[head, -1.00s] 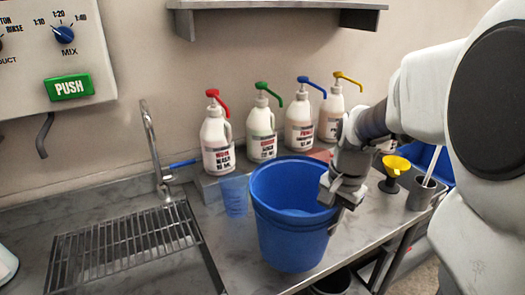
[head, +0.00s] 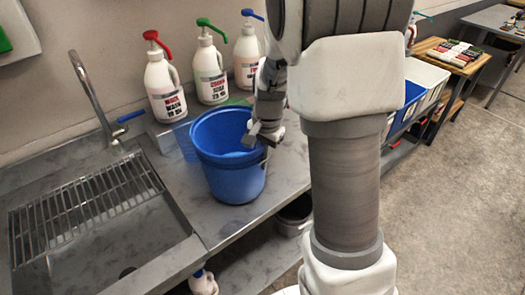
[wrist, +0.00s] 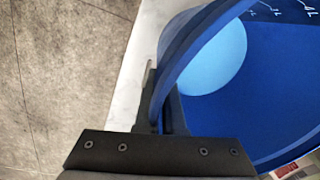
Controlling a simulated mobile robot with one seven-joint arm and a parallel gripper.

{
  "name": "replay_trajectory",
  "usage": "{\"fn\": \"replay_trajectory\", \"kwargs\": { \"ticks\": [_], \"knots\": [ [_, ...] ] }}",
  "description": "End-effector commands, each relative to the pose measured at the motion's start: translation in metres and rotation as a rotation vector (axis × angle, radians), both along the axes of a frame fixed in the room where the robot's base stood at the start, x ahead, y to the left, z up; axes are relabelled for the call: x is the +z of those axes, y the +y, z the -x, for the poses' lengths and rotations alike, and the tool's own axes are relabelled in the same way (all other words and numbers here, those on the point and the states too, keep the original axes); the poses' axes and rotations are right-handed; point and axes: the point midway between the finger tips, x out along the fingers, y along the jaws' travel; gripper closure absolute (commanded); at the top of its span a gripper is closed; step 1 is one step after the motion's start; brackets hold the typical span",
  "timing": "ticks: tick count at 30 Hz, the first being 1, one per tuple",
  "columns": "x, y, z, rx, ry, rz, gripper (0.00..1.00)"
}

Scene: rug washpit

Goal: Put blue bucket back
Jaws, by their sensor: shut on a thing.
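The blue bucket (head: 232,165) is upright at the metal counter, right of the sink; I cannot tell whether its base touches the counter. My gripper (head: 262,138) is at the bucket's right rim and shut on it. In the wrist view my gripper (wrist: 160,105) has the wall of the blue bucket (wrist: 265,95) between its fingers. The bucket's inside shows marks near the top and a lighter blue round patch. My arm hides part of the counter to the right.
Pump bottles with red (head: 163,80), green (head: 210,65) and blue (head: 248,50) tops stand behind the bucket. The sink with a drying rack (head: 85,210) lies left. A grey bucket (head: 294,215) sits below the counter. White and blue bins (head: 428,80) stand right; open floor (head: 460,200) lies in front.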

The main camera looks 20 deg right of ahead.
Motion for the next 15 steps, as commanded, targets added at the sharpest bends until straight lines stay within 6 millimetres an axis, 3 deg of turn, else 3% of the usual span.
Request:
{"fn": "replay_trajectory", "kwargs": {
  "ticks": [15],
  "knots": [
    [-0.0084, -0.0001, -0.0025, -0.002, -0.010, 0.000, 1.00]
  ]
}}
